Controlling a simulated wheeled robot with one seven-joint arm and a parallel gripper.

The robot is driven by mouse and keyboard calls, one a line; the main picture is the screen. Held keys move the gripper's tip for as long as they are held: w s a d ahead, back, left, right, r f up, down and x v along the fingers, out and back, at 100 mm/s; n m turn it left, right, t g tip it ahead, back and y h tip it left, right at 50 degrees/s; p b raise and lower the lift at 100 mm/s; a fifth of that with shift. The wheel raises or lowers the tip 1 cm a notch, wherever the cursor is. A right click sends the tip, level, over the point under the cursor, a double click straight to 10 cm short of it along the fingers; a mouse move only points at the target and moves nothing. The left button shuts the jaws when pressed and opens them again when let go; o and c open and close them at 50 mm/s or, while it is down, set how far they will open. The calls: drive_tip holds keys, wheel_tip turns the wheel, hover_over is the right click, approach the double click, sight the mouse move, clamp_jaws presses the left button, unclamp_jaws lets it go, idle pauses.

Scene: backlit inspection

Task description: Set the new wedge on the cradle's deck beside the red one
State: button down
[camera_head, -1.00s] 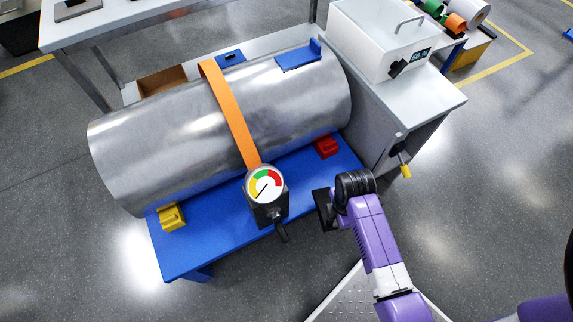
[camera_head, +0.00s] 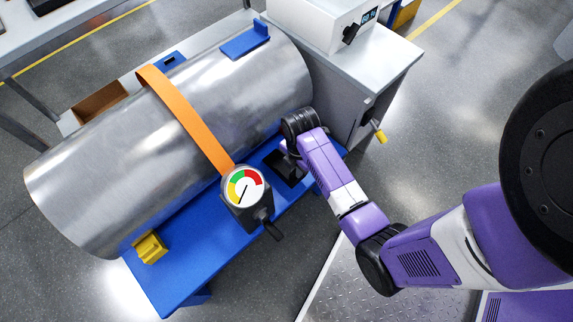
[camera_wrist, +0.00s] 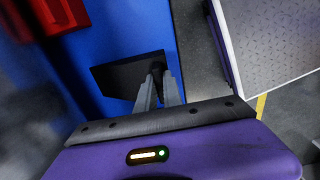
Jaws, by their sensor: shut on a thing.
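My gripper (camera_wrist: 158,82) is shut on a dark, flat-faced piece, the new wedge (camera_wrist: 118,74), over the blue deck (camera_wrist: 117,30) of the cradle. In the head view the dark wedge (camera_head: 285,168) shows below my wrist, over the right end of the blue deck (camera_head: 190,268). I cannot tell whether it touches the deck. The red wedge (camera_wrist: 62,14) is blurred at the upper left of the wrist view, apart from the held piece. In the head view my arm hides it. A yellow wedge (camera_head: 150,247) sits at the deck's left end.
A large metal cylinder (camera_head: 110,165) lies on the cradle under an orange strap (camera_head: 185,118). A dial gauge (camera_head: 244,188) with a black handle stands at the front, left of my gripper. A grey cabinet (camera_head: 365,85) with a yellow-tipped handle (camera_head: 379,132) stands close on the right.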

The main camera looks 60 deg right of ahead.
drive_tip(key=w, duration=0.2)
drive_tip(key=w+d, duration=0.1)
drive_tip(key=w, duration=0.1)
drive_tip(key=shift+w+d, duration=0.1)
drive_tip(key=shift+w, duration=0.05)
drive_tip(key=shift+f+b, duration=0.8)
drive_tip(key=shift+f, duration=0.9)
drive_tip(key=shift+f, duration=0.1)
drive_tip(key=c, duration=1.5)
unclamp_jaws()
wheel_tip(320, 180, up, 12)
drive_tip(key=p, duration=0.3)
